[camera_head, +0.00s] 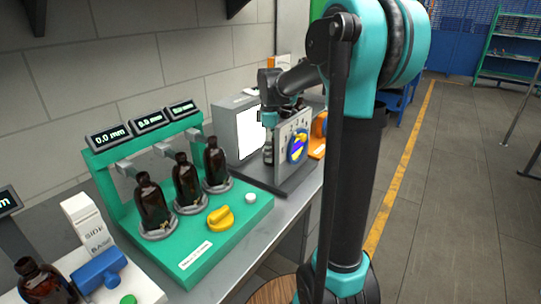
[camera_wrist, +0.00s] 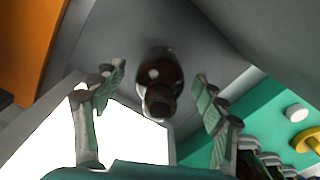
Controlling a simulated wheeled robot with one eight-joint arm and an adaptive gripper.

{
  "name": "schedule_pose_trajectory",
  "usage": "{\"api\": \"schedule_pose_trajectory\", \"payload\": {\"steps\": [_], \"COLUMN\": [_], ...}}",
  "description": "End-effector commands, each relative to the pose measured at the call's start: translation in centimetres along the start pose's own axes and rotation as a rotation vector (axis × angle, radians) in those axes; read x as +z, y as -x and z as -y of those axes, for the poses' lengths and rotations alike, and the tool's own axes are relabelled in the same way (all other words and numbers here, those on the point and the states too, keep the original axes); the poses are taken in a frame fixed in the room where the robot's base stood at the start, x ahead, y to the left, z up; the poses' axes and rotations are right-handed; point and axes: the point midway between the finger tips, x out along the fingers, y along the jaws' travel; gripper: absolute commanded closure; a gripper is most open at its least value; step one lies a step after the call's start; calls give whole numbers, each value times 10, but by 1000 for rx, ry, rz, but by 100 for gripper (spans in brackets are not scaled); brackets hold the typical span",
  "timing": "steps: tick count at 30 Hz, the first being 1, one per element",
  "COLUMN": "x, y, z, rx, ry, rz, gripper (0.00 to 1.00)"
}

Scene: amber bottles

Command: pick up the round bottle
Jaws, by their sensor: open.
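A dark amber bottle (camera_wrist: 160,75) with a round body shows in the wrist view, seen from above with its neck toward the camera. It stands on a grey surface between the two fingers of my gripper (camera_wrist: 160,84). The fingers are spread, with a gap on each side of the bottle, and do not touch it. In the head view my gripper (camera_head: 270,118) points down beside a bright white panel. A small, partly hidden bottle (camera_head: 268,153) shows just below it.
Three amber bottles (camera_head: 187,183) stand on a green gauge fixture (camera_head: 240,222) with a yellow knob (camera_head: 221,218). Another bottle (camera_head: 42,284) is at lower left. An upright plate with a coloured disc (camera_head: 297,147) stands close right of my gripper. A grey box (camera_head: 238,125) stands left.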

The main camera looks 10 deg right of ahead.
Motion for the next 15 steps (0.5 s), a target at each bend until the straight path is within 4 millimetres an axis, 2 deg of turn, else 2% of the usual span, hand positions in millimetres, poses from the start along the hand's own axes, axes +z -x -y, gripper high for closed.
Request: {"api": "schedule_pose_trajectory", "payload": {"steps": [2, 15], "x": [0, 0], "y": [0, 0], "z": [0, 0], "rx": [0, 0], "ry": [0, 0], "rz": [0, 0], "gripper": [28, 81]}}
